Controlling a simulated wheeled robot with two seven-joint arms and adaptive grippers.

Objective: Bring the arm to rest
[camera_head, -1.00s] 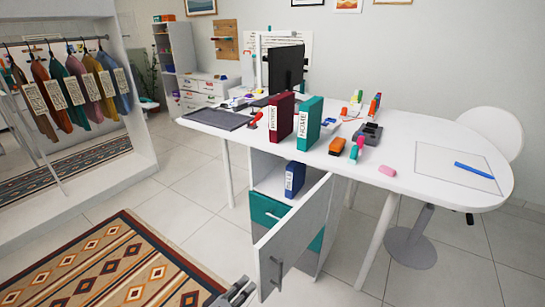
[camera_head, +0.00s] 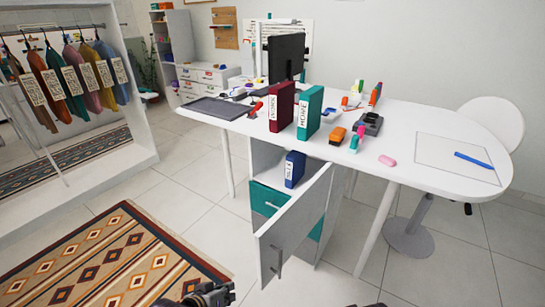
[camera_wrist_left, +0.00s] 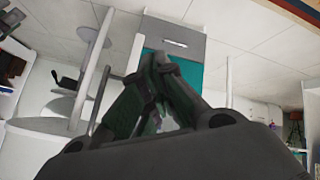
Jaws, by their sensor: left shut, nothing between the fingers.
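My left gripper (camera_head: 214,294) shows only in part at the bottom edge of the head view, low over the floor between the rug and the open cabinet door. In the left wrist view its dark fingers (camera_wrist_left: 157,62) come together at the tips, shut and empty. The teal cabinet drawer shows behind the fingertips, apart from them.
The open cabinet door (camera_head: 290,232) stands out to the right of my left gripper. A patterned rug (camera_head: 112,262) lies to the left. The white desk (camera_head: 400,145) carries binders and small items. A wardrobe (camera_head: 140,130) with hanging clothes stands at far left.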

